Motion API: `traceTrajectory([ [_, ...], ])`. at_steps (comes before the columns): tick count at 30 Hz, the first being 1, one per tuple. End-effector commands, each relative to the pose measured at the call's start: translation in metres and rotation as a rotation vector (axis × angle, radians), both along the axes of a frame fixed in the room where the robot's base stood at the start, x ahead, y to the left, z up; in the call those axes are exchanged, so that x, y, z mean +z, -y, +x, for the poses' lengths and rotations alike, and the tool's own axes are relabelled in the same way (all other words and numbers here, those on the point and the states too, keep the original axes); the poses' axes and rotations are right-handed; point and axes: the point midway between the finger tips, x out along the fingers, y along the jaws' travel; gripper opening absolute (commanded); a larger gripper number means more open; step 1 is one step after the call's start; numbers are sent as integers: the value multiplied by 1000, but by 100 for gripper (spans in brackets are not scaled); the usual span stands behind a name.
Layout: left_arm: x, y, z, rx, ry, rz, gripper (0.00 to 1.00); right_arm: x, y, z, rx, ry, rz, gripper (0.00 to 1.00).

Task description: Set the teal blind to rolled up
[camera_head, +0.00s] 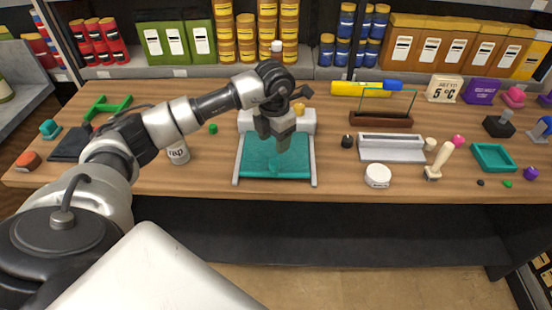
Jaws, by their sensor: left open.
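The teal blind (256,160) lies on the wooden table in the middle of the head view. Its teal sheet is spread out between two pale side rails, from a white housing (247,120) at the back down to the front edge. My left gripper (283,147) points down over the upper right part of the sheet and hides some of it and of the housing. It is open with nothing seen in it; I cannot tell whether it touches the sheet. My right gripper is not in view.
A white labelled cup (177,153) stands left of the blind. A white round container (377,176) and a grey tray-like block (391,148) are to the right. Shelves with cans and boxes are behind. Bare table (215,179) lies just left of the blind.

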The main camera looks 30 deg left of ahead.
Motion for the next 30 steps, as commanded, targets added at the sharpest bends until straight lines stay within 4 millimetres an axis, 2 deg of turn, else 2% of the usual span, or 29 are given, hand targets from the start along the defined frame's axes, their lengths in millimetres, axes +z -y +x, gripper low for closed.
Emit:
traceTrajectory([
  [6, -42, 1, -1, 0, -5, -4, 56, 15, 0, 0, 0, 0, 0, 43],
  [12, -72, 1, 0, -1, -3, -3, 56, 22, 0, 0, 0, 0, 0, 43],
  [18, -85, 1, 0, -1, -1, -4, 56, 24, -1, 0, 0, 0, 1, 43],
  [25, -86, 1, 0, -2, 1, -4, 56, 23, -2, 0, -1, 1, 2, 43],
  [26, -86, 1, 0, -2, 0, -4, 55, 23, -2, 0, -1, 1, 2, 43],
  [30, -85, 1, 0, -1, 0, -4, 33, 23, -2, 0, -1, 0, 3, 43],
])
